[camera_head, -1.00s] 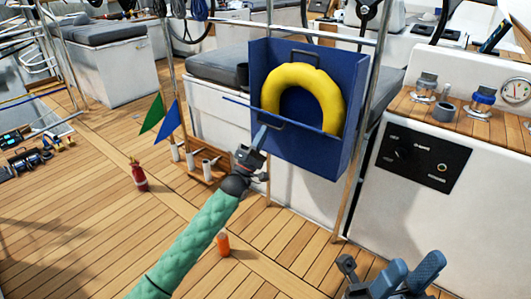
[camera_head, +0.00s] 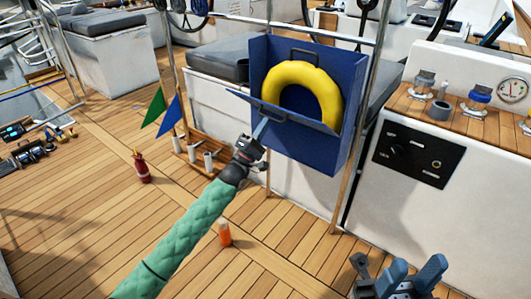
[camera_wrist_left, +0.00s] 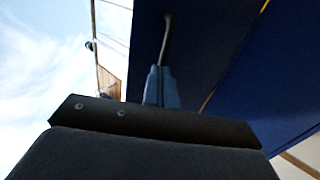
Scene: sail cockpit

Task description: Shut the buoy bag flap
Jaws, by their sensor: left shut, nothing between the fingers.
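The blue buoy bag (camera_head: 346,140) hangs on the rail with a yellow horseshoe buoy (camera_head: 331,98) inside. Its flap (camera_head: 300,122), at the front, is tilted outward, partly open, with a dark handle (camera_head: 270,112) on it. My left gripper (camera_head: 264,128) is shut and empty, under the flap's outer side by the handle. In the left wrist view its blue fingertips (camera_wrist_left: 161,86) are against or very close to the flap (camera_wrist_left: 205,45), at the lower end of the handle (camera_wrist_left: 167,38); contact is unclear. My right gripper (camera_head: 413,275) is open and empty at the bottom right, away from the bag.
A metal rail and posts frame the bag. A white console (camera_head: 445,195) with a black panel stands to the right. A rack with green and blue flags (camera_head: 170,115), a red extinguisher (camera_head: 141,167) and an orange item (camera_head: 224,234) are on the deck.

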